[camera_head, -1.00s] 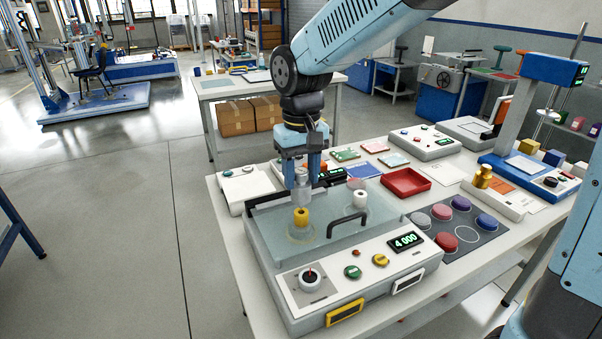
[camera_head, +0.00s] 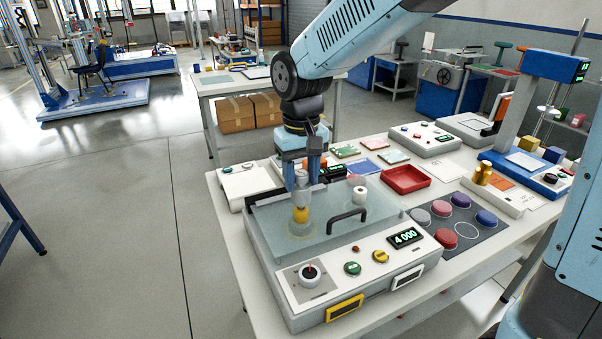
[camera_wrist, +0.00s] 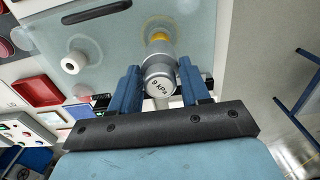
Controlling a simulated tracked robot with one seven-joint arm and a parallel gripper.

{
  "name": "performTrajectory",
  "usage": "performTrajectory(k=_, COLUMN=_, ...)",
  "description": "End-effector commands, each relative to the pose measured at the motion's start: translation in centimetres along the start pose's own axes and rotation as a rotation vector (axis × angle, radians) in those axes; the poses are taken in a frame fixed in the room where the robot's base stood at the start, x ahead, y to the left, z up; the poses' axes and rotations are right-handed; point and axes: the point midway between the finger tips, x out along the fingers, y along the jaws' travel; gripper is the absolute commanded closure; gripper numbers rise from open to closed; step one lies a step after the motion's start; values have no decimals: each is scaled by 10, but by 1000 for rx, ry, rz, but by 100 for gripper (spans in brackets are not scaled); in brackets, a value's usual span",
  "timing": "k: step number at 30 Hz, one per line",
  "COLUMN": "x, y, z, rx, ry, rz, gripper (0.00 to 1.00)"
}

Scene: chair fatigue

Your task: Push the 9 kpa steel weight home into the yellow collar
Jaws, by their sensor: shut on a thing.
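My gripper (camera_head: 301,178) points down over the left part of a machine with a clear glassy lid. It is shut on the steel weight (camera_wrist: 158,75), a grey cylinder marked "9 kPa" in the wrist view. The weight also shows below the fingers in the head view (camera_head: 301,195). Its lower end meets the top of the yellow collar (camera_head: 301,215), which stands upright on the lid; only a strip of the collar shows in the wrist view (camera_wrist: 157,37). How deep the weight sits inside the collar is hidden.
A white collar (camera_head: 359,194) stands behind to the right on the lid. A black handle (camera_head: 347,220) arches close by at the right. The front panel has a display (camera_head: 406,237) reading 4.000 and several knobs. A red tray (camera_head: 405,180) and colored discs (camera_head: 461,200) lie to the right.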

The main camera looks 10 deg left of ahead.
Motion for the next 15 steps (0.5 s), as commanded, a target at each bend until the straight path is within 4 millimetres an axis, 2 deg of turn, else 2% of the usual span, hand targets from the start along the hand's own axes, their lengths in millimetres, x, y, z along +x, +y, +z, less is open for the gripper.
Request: performTrajectory(k=15, x=10, y=0, z=0, rx=0, ry=0, rz=0, gripper=80)
